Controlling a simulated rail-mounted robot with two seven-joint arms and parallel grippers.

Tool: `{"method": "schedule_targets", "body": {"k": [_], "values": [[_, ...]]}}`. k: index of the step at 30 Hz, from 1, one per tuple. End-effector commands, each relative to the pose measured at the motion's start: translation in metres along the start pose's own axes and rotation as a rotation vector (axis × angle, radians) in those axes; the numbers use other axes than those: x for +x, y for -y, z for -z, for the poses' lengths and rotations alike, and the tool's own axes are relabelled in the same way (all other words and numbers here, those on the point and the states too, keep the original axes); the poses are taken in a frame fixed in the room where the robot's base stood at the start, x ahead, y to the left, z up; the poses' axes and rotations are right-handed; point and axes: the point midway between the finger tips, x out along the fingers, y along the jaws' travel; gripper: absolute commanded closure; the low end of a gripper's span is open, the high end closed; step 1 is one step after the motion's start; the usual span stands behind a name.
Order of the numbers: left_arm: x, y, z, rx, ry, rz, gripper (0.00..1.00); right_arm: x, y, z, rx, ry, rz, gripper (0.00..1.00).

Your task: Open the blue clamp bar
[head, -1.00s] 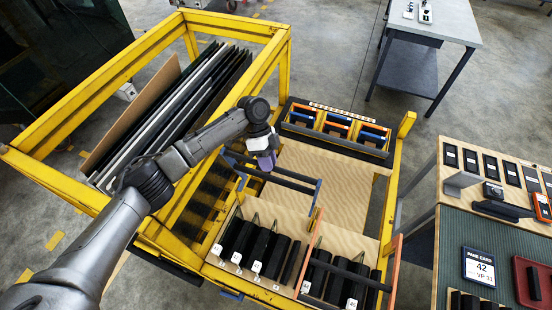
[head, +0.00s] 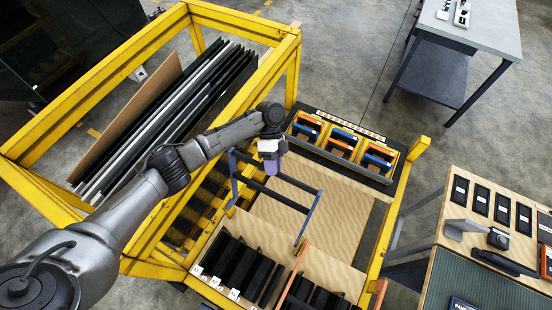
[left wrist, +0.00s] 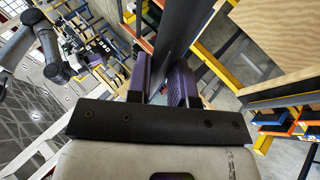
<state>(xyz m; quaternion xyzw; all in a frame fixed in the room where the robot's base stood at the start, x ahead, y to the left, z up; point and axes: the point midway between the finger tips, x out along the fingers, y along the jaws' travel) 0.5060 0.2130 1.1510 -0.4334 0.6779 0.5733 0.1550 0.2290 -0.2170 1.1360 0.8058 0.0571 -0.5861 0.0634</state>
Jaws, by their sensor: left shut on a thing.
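The blue clamp bar (head: 309,217) is a frame with blue side arms and dark crossbars, over the wooden deck of the yellow trolley. My left gripper (head: 270,167) comes in from the left and is at the upper crossbar. In the left wrist view its purple fingers (left wrist: 163,84) are shut on a dark bar (left wrist: 172,30) that runs between them. In the head view the fingers hide part of the crossbar. My right gripper is not in view.
An orange bar (head: 292,275) stands beside the dark slotted pieces (head: 240,265) at the trolley's front. A yellow rack (head: 125,70) with upright panels stands left, under my arm. A black tray (head: 345,160) with blue and orange items lies behind. A wooden side table (head: 455,232) is right.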

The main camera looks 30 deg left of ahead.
Motion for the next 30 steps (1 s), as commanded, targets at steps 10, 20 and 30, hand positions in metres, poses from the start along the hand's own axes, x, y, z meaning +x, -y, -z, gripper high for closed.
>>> {"method": "schedule_targets", "body": {"k": [10, 20, 30], "values": [[0.0104, 0.0011, -0.0064, -0.014, 0.012, -0.018, 1.0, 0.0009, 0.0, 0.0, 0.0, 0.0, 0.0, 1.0], [0.0072, 0.0003, -0.0041, -0.009, 0.007, -0.014, 0.56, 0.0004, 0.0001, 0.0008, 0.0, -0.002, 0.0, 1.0], [0.002, 0.0002, -0.0026, -0.006, 0.004, -0.011, 0.53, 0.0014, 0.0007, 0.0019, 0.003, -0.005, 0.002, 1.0]]}}
